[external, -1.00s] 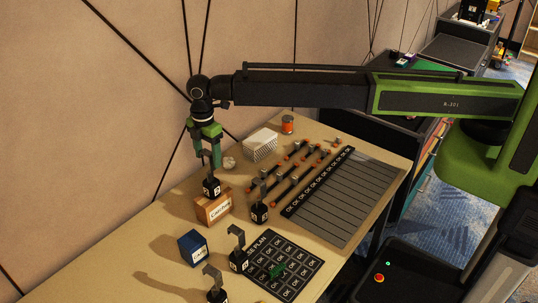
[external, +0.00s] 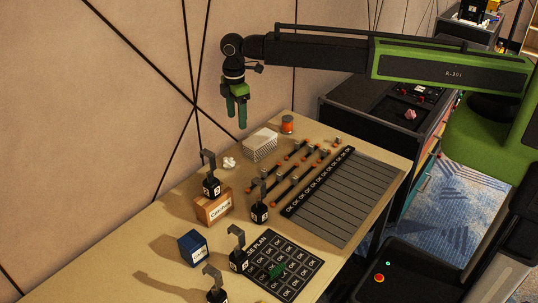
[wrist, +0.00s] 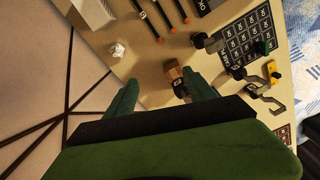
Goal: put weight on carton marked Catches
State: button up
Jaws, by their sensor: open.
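A black weight (external: 211,187) with a grey hook stands upright on the brown carton (external: 214,209) marked Catches. My gripper (external: 237,125) is open and empty, up in the air behind and to the right of that weight, clear of its hook. In the wrist view the weight (wrist: 180,89) shows beyond the space between my green fingers, with the carton (wrist: 172,71) partly hidden under it. Other hooked weights stand on the table: one (external: 259,212) right of the carton, one (external: 239,261) by the plan sheet and one (external: 217,296) at the lower edge.
A blue carton (external: 193,249) stands nearer the front. A dark plan sheet (external: 300,248) and a grey lined panel (external: 345,205) lie on the right. A white box (external: 260,144), an orange spool (external: 288,124) and a crumpled white piece (external: 229,163) are at the back.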

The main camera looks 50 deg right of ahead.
jog(key=s+d+m, duration=0.4)
jog(key=s+d, duration=0.1)
jog(key=d, duration=0.7)
jog(key=s+d+m, duration=0.5)
jog(key=s+d, duration=0.1)
jog(key=d, duration=0.5)
jog(key=s+d+m, duration=0.4)
jog(key=s+d, duration=0.2)
jog(key=d, duration=0.6)
jog(key=shift+s+d+m, duration=0.15)
jog(key=shift+d+m, duration=0.15)
jog(key=shift+m, duration=0.1)
notch_tip(320, 180, down, 11)
jog(key=b, duration=1.1)
